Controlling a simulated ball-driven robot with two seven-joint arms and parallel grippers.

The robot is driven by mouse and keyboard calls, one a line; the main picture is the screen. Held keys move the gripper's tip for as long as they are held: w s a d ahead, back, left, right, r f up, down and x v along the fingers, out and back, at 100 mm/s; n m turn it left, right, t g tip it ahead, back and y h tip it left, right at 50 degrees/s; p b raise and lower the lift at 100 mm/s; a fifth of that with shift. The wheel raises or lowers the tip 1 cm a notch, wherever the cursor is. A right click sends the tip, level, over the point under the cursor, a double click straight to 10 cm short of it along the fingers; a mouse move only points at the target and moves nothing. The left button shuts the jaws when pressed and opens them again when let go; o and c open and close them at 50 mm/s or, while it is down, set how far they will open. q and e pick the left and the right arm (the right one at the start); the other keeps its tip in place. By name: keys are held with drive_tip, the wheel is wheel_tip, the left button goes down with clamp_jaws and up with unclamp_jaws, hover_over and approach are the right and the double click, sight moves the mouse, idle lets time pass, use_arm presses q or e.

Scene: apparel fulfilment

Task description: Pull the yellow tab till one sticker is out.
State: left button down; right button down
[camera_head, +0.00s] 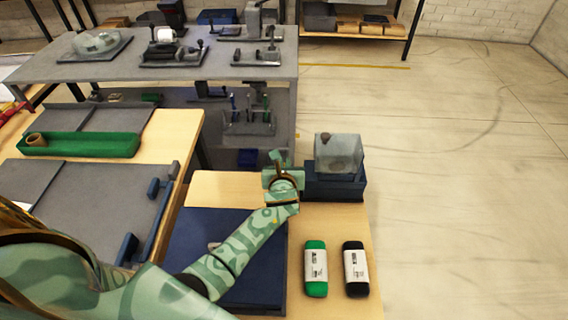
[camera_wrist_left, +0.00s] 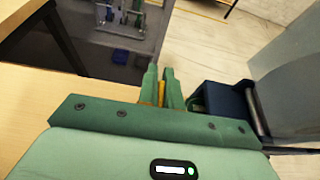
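The sticker dispenser is a navy box (camera_head: 335,187) with a clear cover (camera_head: 338,155), at the back right of the small wooden table. It also shows at the right in the left wrist view (camera_wrist_left: 233,108). My left gripper (camera_head: 279,160) is just left of the dispenser. In the left wrist view its two green fingers (camera_wrist_left: 164,88) are close together with a narrow yellow strip, the yellow tab (camera_wrist_left: 161,94), between them. The tab's link to the dispenser is hidden by the fingers. No loose sticker shows. My right gripper is not in view.
A green marker-like tube (camera_head: 315,268) and a black one (camera_head: 355,269) lie at the table's front right. A dark blue mat (camera_head: 195,240) lies under my left arm. A grey bench (camera_head: 180,70) with several devices stands behind. Open floor lies to the right.

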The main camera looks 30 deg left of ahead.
use_arm(q)
drive_tip(key=a, duration=0.1)
drive_tip(key=s+a+p, duration=0.1)
drive_tip(key=a+p, duration=0.1)
drive_tip(key=shift+s, duration=0.25)
drive_tip(key=shift+d, duration=0.15)
drive_tip(key=c, duration=1.6)
unclamp_jaws()
drive_tip(key=shift+o, duration=0.2)
drive_tip(key=p+v, duration=0.4)
drive_tip(key=v, duration=1.2)
drive_tip(key=shift+s, duration=0.1)
drive_tip(key=shift+r+p, duration=0.1)
drive_tip(key=shift+p, duration=0.25)
